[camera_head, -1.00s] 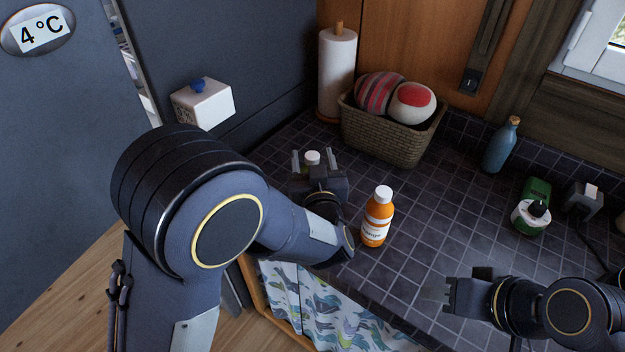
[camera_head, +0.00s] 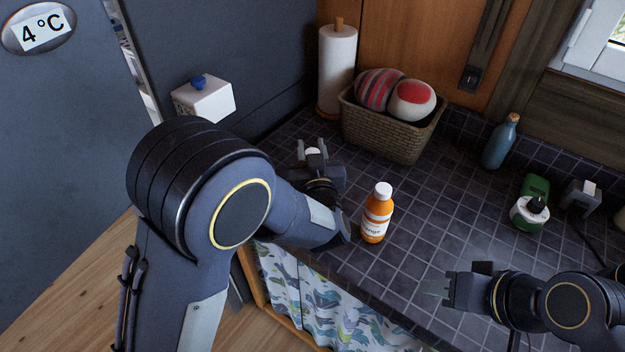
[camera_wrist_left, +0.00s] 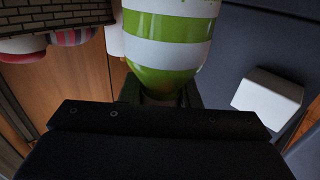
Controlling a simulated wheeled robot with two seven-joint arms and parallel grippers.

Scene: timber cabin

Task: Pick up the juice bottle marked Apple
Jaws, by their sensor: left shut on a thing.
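My left gripper (camera_head: 312,147) is shut on a bottle at the back left of the tiled counter. In the head view only its white cap (camera_head: 313,153) shows between the fingers; my gripper hides the rest. In the left wrist view the held bottle (camera_wrist_left: 172,52) is green with white bands, and no lettering can be read. A second bottle (camera_head: 377,212), orange with a white cap, stands upright on the counter to the right of my left forearm. Its label ends in "ange". My right gripper (camera_head: 446,289) is at the lower right, over the counter; its finger gap is unclear.
A wicker basket (camera_head: 385,135) with striped items and a paper towel roll (camera_head: 337,70) stand behind my left gripper. The middle of the counter (camera_head: 435,195) is clear.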

